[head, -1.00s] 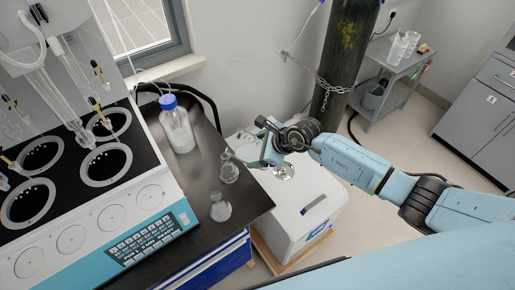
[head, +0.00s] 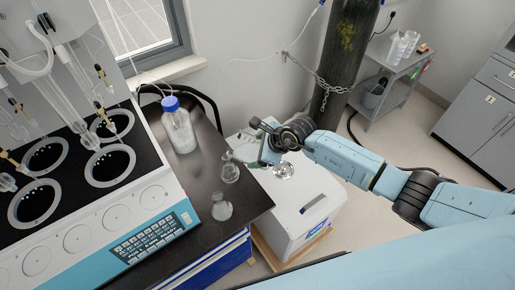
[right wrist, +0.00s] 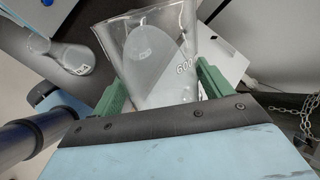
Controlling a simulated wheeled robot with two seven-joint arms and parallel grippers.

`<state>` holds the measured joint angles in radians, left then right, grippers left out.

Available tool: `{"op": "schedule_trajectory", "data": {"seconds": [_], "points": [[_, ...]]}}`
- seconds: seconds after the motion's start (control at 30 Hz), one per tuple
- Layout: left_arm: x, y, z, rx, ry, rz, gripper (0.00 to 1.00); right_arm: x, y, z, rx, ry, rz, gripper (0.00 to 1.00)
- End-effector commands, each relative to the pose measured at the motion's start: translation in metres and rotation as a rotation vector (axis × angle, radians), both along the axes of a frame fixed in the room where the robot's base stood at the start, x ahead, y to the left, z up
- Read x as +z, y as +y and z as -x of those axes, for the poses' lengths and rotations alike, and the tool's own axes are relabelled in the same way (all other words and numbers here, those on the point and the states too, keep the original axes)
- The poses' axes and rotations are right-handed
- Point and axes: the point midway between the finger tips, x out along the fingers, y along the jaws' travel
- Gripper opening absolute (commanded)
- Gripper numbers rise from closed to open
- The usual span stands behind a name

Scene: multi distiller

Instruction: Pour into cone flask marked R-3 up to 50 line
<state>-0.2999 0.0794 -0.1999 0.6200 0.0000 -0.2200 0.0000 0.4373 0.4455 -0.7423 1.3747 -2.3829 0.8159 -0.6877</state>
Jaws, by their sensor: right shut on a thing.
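My right gripper (head: 254,161) is shut on a clear glass beaker (right wrist: 178,45) marked 600, held between its green fingers. The beaker is tilted, with pale liquid inside. Two small cone flasks stand on the dark bench: a rear flask (head: 231,174) right beside the gripper and a front flask (head: 221,209) nearer the bench edge. In the right wrist view one labelled flask (right wrist: 70,57) is at the left, and another label shows through the beaker. I cannot read which label is R-3, nor tell the liquid level in the flasks. My left gripper is out of view.
A blue-capped bottle (head: 180,130) stands behind the flasks. A large heated bath unit (head: 150,215) with glassware fills the left. A chained gas cylinder (head: 345,60) is behind.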

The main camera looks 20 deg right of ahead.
Motion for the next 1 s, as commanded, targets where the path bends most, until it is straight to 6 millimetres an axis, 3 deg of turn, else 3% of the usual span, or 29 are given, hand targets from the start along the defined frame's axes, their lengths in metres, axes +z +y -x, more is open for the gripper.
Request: {"op": "schedule_trajectory", "data": {"seconds": [0.2,1.0], "points": [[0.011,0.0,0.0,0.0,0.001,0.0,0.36,0.007,0.001,-0.002,0.0,0.008,0.037,0.39],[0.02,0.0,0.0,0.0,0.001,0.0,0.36,0.01,0.002,-0.002,0.0,0.024,0.087,0.39]]}}
